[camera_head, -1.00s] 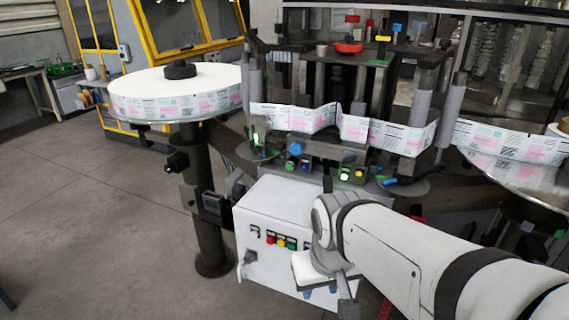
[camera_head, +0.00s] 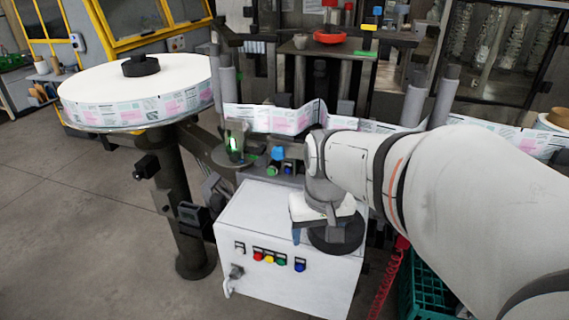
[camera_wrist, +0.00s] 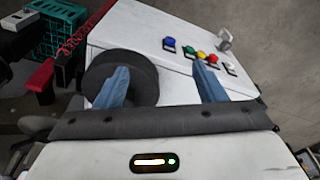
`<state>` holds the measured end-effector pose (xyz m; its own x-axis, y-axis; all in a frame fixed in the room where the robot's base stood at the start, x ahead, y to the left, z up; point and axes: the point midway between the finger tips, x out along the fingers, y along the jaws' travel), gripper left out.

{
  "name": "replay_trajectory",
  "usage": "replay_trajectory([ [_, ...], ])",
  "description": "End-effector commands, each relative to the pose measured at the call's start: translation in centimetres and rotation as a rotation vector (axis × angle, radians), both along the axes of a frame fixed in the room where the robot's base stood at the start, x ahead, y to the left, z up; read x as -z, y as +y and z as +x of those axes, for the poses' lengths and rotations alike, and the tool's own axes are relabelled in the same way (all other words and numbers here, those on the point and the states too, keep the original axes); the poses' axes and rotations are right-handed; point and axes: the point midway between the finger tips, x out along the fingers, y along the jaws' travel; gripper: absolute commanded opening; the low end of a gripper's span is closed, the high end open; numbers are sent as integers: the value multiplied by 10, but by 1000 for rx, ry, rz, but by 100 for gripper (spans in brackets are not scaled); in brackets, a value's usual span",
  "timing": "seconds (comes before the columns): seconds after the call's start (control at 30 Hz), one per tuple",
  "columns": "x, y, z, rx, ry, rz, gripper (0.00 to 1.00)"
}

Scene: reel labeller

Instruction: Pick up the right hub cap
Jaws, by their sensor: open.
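A round black hub cap (camera_head: 345,240) lies at the right side of the white cabinet's top, low in front of my arm. In the wrist view the hub cap (camera_wrist: 146,78) shows as a thick black disc, partly covered by one finger. My gripper (camera_wrist: 160,66) is open and empty, with two blue fingers set wide apart. The left finger in that view overlaps the hub cap; the right one overlaps the white cabinet. Contact cannot be told. Another black hub cap (camera_head: 141,65) sits on the large white label reel (camera_head: 90,95) at the left.
The white cabinet (camera_head: 250,215) has coloured buttons on its front. The labeller's rollers and label web (camera_head: 270,119) stand behind it. A green crate (camera_head: 425,290) and red coiled cable (camera_head: 385,285) are at the right. A brown core (camera_head: 558,117) shows at the far right. Floor at left is clear.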

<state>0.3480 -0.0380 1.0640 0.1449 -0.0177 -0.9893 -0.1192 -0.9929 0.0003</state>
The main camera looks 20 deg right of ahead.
Motion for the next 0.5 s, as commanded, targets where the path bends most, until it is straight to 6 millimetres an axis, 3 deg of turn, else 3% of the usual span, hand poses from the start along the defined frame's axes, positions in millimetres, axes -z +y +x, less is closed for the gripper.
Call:
replay_trajectory([
  [0.03,-20,-15,15,46,29,4,68],
  [0.2,-41,-59,52,165,97,21,79],
  [0.33,-47,-83,68,222,129,30,79],
  [0.5,-38,-94,74,247,145,36,79],
])
